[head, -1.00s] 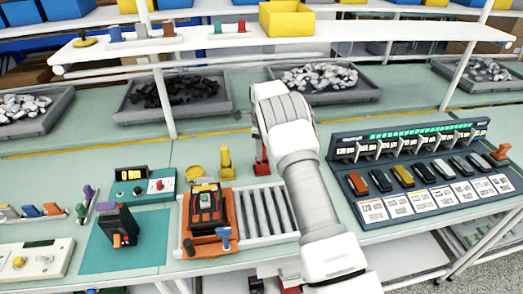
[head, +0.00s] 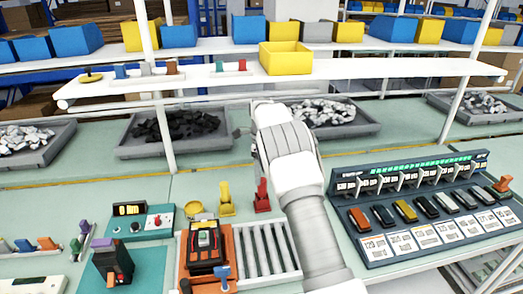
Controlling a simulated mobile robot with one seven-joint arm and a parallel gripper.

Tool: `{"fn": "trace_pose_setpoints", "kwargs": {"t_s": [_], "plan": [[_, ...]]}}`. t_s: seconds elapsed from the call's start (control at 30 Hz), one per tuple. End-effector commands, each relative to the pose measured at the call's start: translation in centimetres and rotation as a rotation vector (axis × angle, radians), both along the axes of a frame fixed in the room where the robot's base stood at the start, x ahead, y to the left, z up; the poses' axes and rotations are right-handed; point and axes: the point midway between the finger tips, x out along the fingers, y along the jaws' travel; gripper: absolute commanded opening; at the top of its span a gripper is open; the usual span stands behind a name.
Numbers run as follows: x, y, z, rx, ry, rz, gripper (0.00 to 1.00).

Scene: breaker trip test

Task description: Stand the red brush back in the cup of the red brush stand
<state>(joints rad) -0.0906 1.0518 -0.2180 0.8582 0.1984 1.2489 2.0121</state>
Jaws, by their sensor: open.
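The red brush stand (head: 262,197) is on the green bench, just left of my arm. Its upper part stands upright, but it is too small to tell whether this is the stand's cup or a brush in it. I cannot make out the red brush as a separate thing. My white and grey arm reaches over the bench right of the stand. My gripper cannot be made out; it is hidden behind the arm's end.
A similar yellow stand (head: 226,203) is left of the red one, beside a yellow dish (head: 196,211). A roller rack (head: 265,250) lies in front. A breaker panel (head: 420,205) fills the right. Grey bins (head: 130,150) and a white shelf (head: 360,68) are behind.

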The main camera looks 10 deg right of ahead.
Motion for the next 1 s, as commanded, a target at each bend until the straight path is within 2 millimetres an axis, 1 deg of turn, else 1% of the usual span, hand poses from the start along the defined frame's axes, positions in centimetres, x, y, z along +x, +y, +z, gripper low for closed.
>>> {"fn": "trace_pose_setpoints", "kwargs": {"t_s": [0.03, 0.2, 0.3, 0.4, 0.5, 0.6, 1.0], "plan": [[0.1, 0.0, 1.4, 0.000, -0.006, 0.001, 0.74], [0.1, 0.0, 5.5, 0.000, -0.004, 0.000, 0.74], [0.1, 0.0, 7.6, 0.000, -0.004, 0.000, 0.74], [0.1, 0.0, 9.1, -0.001, -0.003, 0.000, 0.74], [0.1, 0.0, 10.1, 0.000, -0.002, 0.001, 0.74], [0.0, 0.0, 10.5, -0.001, -0.001, 0.000, 0.74], [-0.1, 0.0, 10.9, 0.001, -0.003, 0.006, 0.74]]}}
